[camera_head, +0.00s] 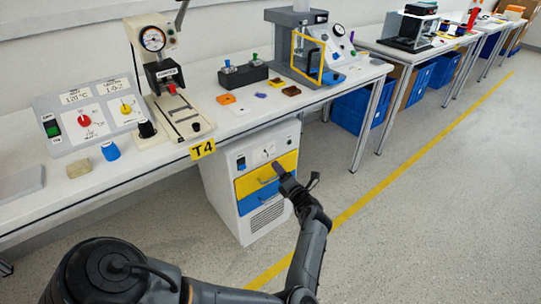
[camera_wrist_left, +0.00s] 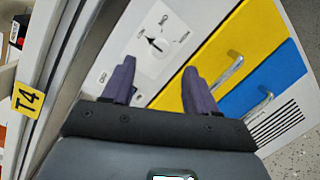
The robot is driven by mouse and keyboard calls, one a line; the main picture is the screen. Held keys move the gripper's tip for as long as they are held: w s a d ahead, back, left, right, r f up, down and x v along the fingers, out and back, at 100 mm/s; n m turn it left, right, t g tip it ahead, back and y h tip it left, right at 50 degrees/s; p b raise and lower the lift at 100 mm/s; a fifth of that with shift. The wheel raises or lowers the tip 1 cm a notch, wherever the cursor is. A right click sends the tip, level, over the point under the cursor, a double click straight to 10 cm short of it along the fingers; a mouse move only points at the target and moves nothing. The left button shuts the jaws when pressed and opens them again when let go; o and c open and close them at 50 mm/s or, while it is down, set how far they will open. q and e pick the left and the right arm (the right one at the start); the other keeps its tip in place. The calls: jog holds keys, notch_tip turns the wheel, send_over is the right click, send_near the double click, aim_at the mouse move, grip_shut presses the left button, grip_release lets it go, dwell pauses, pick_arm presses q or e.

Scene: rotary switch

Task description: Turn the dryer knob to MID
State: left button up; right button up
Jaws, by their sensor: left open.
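The dryer (camera_head: 226,195) is a white cabinet under the bench edge, with a yellow and a blue drawer. The knob panel also shows in the head view (camera_head: 268,151). My left gripper (camera_wrist_left: 159,68) is open and empty, with its two purple-grey fingers apart, in front of the panel. The knob appears beyond and between the fingertips, with no contact visible. My right gripper is not in view.
A yellow T4 tag (camera_head: 203,149) hangs on the bench edge above the dryer. The drawer handles (camera_wrist_left: 228,72) stick out close to the left gripper. The bench (camera_head: 240,122) carries a control box (camera_head: 85,118) and other devices. Open floor (camera_head: 400,220) lies to the right.

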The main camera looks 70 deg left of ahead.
aim_at(268, 157)
pick_arm(q)
jog(key=a+b, duration=0.1)
jog(key=a, duration=0.1)
jog(key=a+n+g+b, duration=0.1)
jog(key=a, duration=0.1)
jog(key=a+n+b, duration=0.1)
jog(key=a, duration=0.1)
jog(key=shift+s+a+f+g, duration=0.1)
jog(key=shift+s+f+g, duration=0.1)
jog(key=shift+s+g, duration=0.1)
jog(key=shift+s+a+r+b, duration=0.1)
jog(key=shift+a+b, duration=0.3)
jog(key=shift+a, duration=0.5)
jog(key=shift+c, duration=0.2)
jog(key=c, duration=1)
